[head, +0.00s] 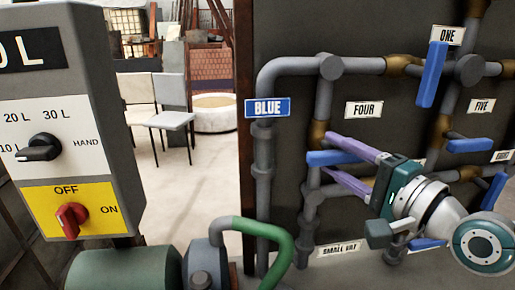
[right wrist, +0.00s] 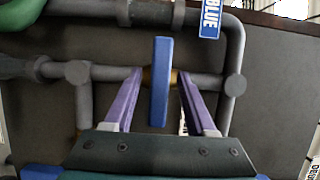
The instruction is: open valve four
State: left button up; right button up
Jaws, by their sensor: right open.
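The FOUR label (head: 364,110) is on the dark panel. Below and left of it, the blue lever of valve four (head: 318,158) lies level, crosswise to its upright pipe with a brass fitting (head: 320,133). My right gripper (head: 324,154) is open, its two purple fingers reaching left, one above and one below the lever. In the right wrist view the lever (right wrist: 160,85) stands between the open fingers of the gripper (right wrist: 159,73), with a gap on both sides. My left gripper is not in view.
Other blue levers are near: valve one (head: 432,75) at the top and valve five (head: 471,146) to the right. A BLUE sign (head: 267,108) marks the pipe at left. A grey control box (head: 75,120) and a green hose (head: 270,232) stand left of the pipes.

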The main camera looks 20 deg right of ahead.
jog(key=shift+w, duration=0.15)
jog(key=shift+c, duration=0.2)
grip_shut()
dwell(0.4)
